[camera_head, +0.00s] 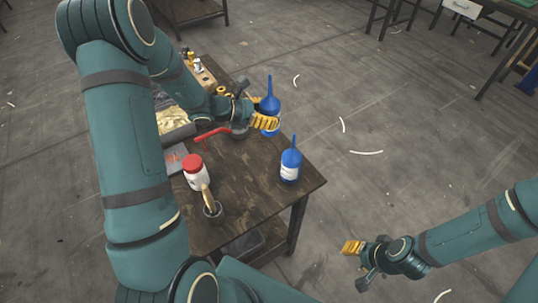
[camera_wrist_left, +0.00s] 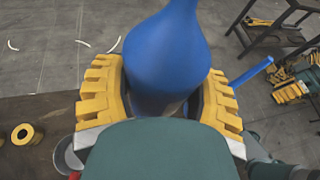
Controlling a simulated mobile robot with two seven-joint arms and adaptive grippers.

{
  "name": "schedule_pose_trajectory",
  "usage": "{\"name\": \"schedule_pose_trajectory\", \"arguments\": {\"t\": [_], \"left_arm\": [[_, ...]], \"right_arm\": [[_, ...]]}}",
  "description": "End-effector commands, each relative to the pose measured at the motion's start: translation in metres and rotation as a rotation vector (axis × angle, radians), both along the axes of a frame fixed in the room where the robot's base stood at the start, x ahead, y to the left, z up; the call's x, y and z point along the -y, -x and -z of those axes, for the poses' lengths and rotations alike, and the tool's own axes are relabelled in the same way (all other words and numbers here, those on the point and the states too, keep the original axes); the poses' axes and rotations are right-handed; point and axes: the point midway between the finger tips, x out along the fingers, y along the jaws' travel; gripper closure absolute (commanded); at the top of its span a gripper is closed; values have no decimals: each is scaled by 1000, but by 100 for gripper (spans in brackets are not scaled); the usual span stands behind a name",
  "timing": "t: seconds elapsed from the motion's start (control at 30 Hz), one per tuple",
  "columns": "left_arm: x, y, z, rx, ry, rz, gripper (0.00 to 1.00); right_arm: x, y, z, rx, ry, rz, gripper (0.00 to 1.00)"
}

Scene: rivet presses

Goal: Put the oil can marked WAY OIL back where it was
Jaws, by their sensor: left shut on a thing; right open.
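A blue oil can with a tall spout (camera_head: 270,103) is held in my left gripper (camera_head: 264,122) near the table's far right edge. In the left wrist view the can (camera_wrist_left: 165,55) is between the yellow fingers, which are shut on it. I cannot tell whether its base touches the table. A second blue oil can (camera_head: 290,165) with a white label stands upright near the front right corner. The lettering on both cans is too small to read. My right gripper (camera_head: 353,247) is open and empty, off the table over the floor.
The dark wooden table (camera_head: 258,196) also holds a white jar with a red lid (camera_head: 195,172), a brush in a cup (camera_head: 211,207) and a red-handled tool (camera_head: 211,133). Yellow rings and small bottles (camera_head: 196,64) are at the back. The front right tabletop is mostly clear.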

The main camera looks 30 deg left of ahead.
Motion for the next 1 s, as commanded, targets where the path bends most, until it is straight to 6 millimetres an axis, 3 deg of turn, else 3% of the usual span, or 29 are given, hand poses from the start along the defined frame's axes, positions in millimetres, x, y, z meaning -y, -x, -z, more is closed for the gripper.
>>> {"name": "schedule_pose_trajectory", "arguments": {"t": [0.4,0.63,0.83,1.0], "left_arm": [[0,-1,59,7,-8,0,83],[0,-1,75,9,-7,-1,83],[0,-1,103,7,-8,-2,83],[-1,-1,106,10,-8,-1,83]], "right_arm": [[-2,3,17,-7,-2,-9,53],[-2,4,19,-9,-3,-11,53],[-2,6,25,-13,-4,-14,53],[-2,6,24,-13,-4,-15,53]]}}
